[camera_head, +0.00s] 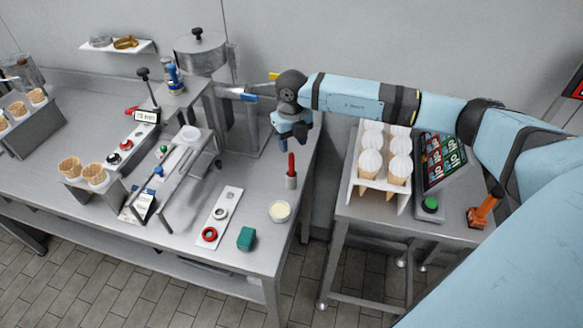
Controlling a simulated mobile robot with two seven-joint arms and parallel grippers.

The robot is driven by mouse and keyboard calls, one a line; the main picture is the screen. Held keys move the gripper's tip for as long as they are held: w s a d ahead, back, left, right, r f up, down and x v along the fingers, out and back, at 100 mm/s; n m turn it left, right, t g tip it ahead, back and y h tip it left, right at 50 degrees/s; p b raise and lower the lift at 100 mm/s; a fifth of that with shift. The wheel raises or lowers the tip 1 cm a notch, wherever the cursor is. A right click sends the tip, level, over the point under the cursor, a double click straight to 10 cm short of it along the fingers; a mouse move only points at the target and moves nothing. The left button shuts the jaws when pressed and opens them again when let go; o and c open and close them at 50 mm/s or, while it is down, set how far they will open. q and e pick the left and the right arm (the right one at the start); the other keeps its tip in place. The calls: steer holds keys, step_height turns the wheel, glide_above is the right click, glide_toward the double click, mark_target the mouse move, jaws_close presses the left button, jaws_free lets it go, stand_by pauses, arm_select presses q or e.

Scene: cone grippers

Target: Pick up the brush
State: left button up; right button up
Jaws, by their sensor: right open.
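A slim upright thing with a red handle (291,165) and a grey lower part stands near the right edge of the steel table; it looks like the brush, but its bristles cannot be made out. My right gripper (288,140) points down a little above the red handle and is apart from it. It is open, with nothing seen between its fingers. My left gripper is not in view.
A green block (246,239), a round cream-filled cup (279,211) and a white plate with rings (222,216) lie nearby. Machinery (201,57) stands behind to the left. A side table holds a cone rack (353,180) and an orange-handled tool (483,210). A gap separates the tables.

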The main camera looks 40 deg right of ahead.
mark_target(291, 154)
steer(key=shift+f, duration=0.85)
steer(key=f+p, duration=0.1)
steer(key=f, duration=0.4)
steer(key=shift+s+a+p, duration=0.2)
steer(key=shift+p, duration=0.2)
steer(key=shift+f, duration=0.25)
jaws_close()
